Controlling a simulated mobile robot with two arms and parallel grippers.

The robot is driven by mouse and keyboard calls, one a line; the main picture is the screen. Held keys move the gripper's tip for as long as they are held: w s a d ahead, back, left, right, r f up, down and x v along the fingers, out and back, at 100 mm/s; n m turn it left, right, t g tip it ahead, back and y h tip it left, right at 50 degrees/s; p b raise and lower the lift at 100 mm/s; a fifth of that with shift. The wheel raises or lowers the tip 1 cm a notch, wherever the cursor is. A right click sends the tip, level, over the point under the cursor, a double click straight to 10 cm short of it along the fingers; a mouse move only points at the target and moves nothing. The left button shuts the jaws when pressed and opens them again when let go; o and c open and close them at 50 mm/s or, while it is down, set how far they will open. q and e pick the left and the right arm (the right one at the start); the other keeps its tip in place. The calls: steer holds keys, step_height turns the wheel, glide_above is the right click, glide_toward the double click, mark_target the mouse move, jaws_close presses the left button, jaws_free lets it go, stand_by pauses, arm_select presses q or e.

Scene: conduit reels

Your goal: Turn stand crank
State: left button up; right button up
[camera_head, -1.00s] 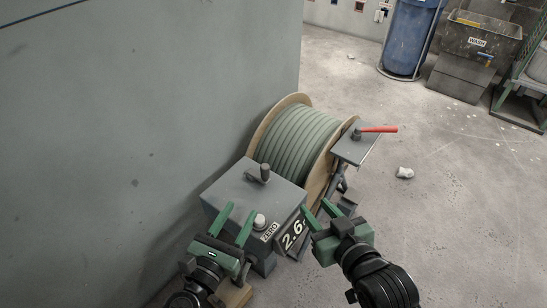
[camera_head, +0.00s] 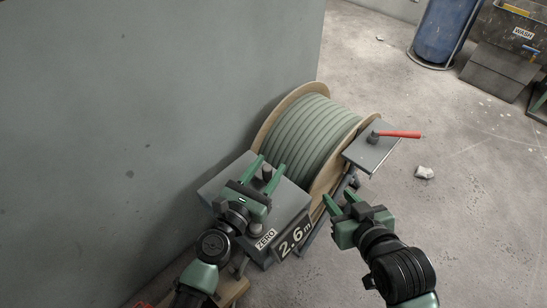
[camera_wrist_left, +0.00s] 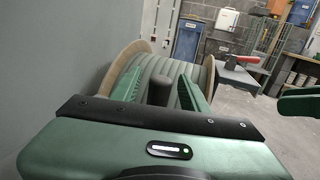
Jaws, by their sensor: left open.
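The stand is a grey box (camera_head: 291,205) with a "ZERO" label and a "2.6 m" display on its front. A dark upright knob (camera_head: 266,173), which looks like the crank handle, rises from its top. My left gripper (camera_head: 268,166) is open above the box, with its green fingers on either side of the knob. In the left wrist view the knob (camera_wrist_left: 159,91) stands between the two fingers; I cannot tell whether they touch it. The crank's arm is hidden. My right gripper (camera_head: 337,200) is open and empty, right of the box.
A wooden-flanged reel (camera_head: 318,132) of grey-green conduit stands behind the box, close to the grey wall (camera_head: 130,110). A small plate with a red-handled lever (camera_head: 398,134) is at its right. A white crumpled scrap (camera_head: 424,172) lies on open floor.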

arm_select(q)
steer(key=shift+x, duration=1.45)
arm_select(e)
steer(key=shift+s+f, duration=0.15)
steer(key=shift+f, duration=0.05)
